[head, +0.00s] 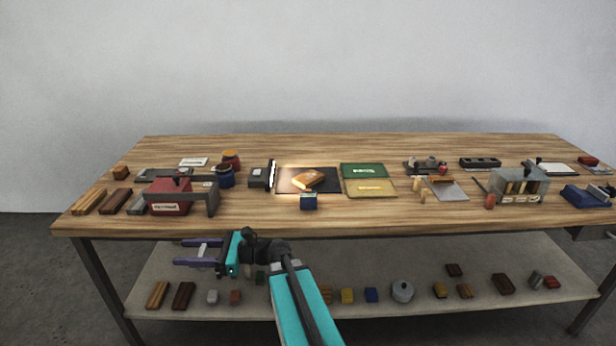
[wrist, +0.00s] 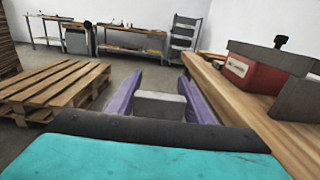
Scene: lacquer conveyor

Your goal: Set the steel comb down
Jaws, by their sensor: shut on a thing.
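My gripper (head: 180,252) is in front of the workbench's front edge at the left, below the level of its top and pointing left. Its purple fingers are shut on a flat light-grey piece, taken to be the steel comb (head: 209,250). In the wrist view the grey comb (wrist: 160,104) sits between the two fingers of my gripper (wrist: 159,80). Its teeth cannot be made out. Nothing touches the comb apart from the fingers, as far as I can see.
The wooden workbench (head: 300,220) carries a red box (head: 168,197) beside a grey bracket, a dark mat (head: 290,185), green (head: 365,170) and yellow (head: 371,188) plates, and jars. Small blocks line the lower shelf (head: 200,275). A wooden pallet (wrist: 55,88) lies on the floor.

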